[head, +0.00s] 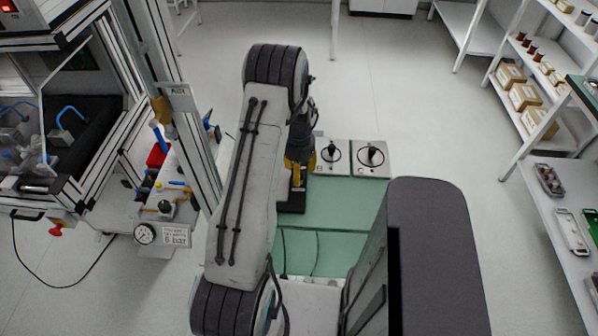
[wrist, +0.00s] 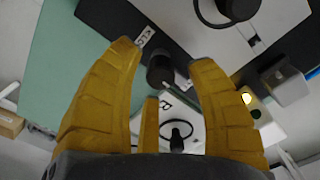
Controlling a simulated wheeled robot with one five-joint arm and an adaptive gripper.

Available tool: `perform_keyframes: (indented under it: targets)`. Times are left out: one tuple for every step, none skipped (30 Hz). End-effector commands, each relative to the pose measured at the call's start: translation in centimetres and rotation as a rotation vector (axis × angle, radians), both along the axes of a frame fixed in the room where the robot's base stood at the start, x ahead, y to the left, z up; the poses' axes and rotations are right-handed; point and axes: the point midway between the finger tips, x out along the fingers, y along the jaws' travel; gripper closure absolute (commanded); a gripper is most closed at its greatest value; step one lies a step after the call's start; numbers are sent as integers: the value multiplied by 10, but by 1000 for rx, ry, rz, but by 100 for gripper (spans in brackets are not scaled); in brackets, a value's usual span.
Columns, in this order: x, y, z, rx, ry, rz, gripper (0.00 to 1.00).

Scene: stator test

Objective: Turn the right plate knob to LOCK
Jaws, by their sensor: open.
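In the head view, two pale square plates lie side by side beyond the green mat, each with a round dial and black knob. The right plate (head: 383,170) carries the right knob (head: 371,153), and the left plate (head: 325,168) carries the other. My yellow gripper (head: 299,172) is left of both plates, partly hidden by my arm. In the wrist view my gripper (wrist: 165,57) is open, with a black knob-like cylinder (wrist: 160,70) showing between its fingers; I cannot tell whether they touch. Two pale plates with black knobs also show there. LOCK markings are not readable.
The green mat (head: 345,205) lies in front of the plates. A framed machine and a pressure gauge (head: 145,233) stand at left. Shelves with boxes (head: 524,97) and a side bench (head: 545,205) stand at right. Floor beyond the plates is clear.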

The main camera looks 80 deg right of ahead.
Motion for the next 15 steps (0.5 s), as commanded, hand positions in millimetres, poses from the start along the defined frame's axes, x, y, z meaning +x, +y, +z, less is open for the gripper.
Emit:
perform_keyframes:
  targets:
    - [0,0,-4,1,0,0,49]
    - [0,0,-6,1,0,0,49]
    - [0,0,-8,1,0,0,49]
    - [0,0,-9,0,0,0,49]
    - [0,0,-11,0,0,0,49]
    - [0,0,-12,-1,0,0,49]
    - [0,0,-13,-1,0,0,49]
    - [0,0,-13,-1,0,0,49]
    - [0,0,-14,-1,0,0,49]
    - [0,0,-14,-1,0,0,49]
    - [0,0,-14,-1,0,0,49]
    - [0,0,-14,-2,0,0,49]
    - [0,0,-14,-2,0,0,49]
    - [0,0,-14,-1,0,0,49]
    - [0,0,-14,-1,0,0,49]
